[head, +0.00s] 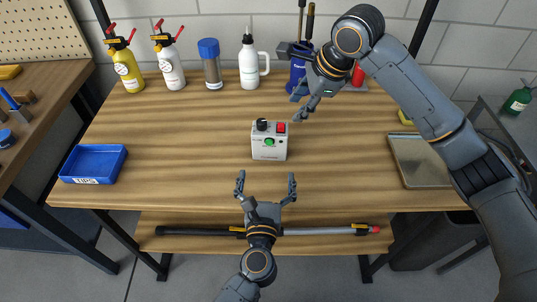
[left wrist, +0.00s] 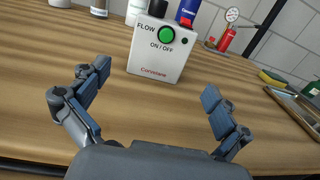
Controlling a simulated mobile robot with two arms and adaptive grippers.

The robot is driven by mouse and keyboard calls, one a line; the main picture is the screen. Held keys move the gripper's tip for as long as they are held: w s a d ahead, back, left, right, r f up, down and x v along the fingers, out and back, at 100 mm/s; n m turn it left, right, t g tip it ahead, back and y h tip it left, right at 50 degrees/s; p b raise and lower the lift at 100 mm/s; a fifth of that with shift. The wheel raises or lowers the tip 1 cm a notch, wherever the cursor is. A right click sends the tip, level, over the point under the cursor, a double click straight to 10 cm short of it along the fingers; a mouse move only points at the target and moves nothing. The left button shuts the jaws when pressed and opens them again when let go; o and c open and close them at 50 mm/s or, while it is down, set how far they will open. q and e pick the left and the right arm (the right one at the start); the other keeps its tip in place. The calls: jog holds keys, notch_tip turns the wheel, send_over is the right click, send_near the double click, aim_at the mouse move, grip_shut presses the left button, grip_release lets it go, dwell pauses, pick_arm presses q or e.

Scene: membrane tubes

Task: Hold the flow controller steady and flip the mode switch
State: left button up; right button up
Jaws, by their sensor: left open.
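The flow controller (head: 268,149) is a small pale box upright on the wooden bench. Its top carries a black knob (head: 262,124) and a red switch (head: 281,127); its front has a green button (head: 269,142). In the left wrist view the controller (left wrist: 157,58) faces me, with "FLOW" and "ON / OFF" printed near the green button (left wrist: 167,35). My left gripper (head: 266,180) is open and empty in front of the box, fingers spread wider than it, not touching. My right gripper (head: 296,107) is above and behind the box to the right, fingers apart and empty.
A blue tray (head: 120,165) sits at the bench's left, a metal tray (head: 416,182) at its right. Several bottles and a blue tool cup (head: 297,70) stand along the back. The bench around the controller is clear.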

aim_at(269, 148)
pick_arm(q)
jog(key=w, duration=1.2)
jog(key=shift+w+d, duration=0.2)
jog(key=shift+d, duration=0.2)
